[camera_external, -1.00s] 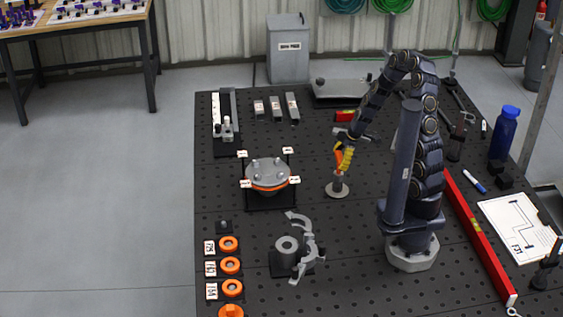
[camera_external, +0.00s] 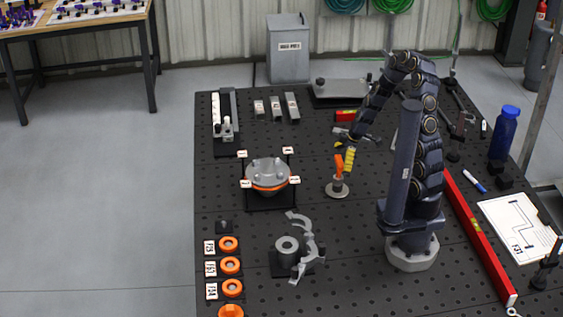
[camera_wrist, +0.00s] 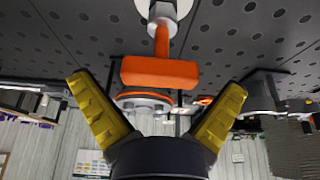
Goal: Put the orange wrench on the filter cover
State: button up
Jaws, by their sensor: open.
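The orange wrench (camera_external: 339,166) stands upright on a round grey base near the middle of the bench. In the wrist view, its block-like orange handle (camera_wrist: 160,72) shows between the two spread yellow fingers, with a thinner orange stem leading to the base. My gripper (camera_external: 348,160) is beside the wrench, open and holding nothing; it also shows in the wrist view (camera_wrist: 156,86). The filter cover (camera_external: 267,170) is a grey disc with raised bolts above an orange ring, on a black stand left of the wrench. It shows behind the handle in the wrist view (camera_wrist: 147,103).
A grey clamp (camera_external: 306,248) beside a cylinder stands in front of the filter. Several orange rings (camera_external: 230,265) line the left edge. A red bar (camera_external: 478,235) and a blue bottle (camera_external: 504,133) are at the right. The bench between wrench and filter is clear.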

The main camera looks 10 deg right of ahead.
jog(key=v, duration=1.1)
jog(key=s+d+r+m+h, duration=0.1)
jog(key=s+d+r+m, duration=0.2)
jog(key=s+m, duration=0.3)
jog(key=s+d+r+m+g+h, duration=0.1)
jog(key=s+d+r+m+h, duration=0.1)
jog(key=s+d+m, duration=0.3)
jog(key=s+d+r+m+h, duration=0.1)
jog(key=s+d+r+m, duration=0.3)
jog(key=s+m, duration=0.3)
jog(key=shift+s+d+g, duration=0.3)
jog(key=shift+s+g, duration=0.1)
jog(key=shift+s, duration=0.35)
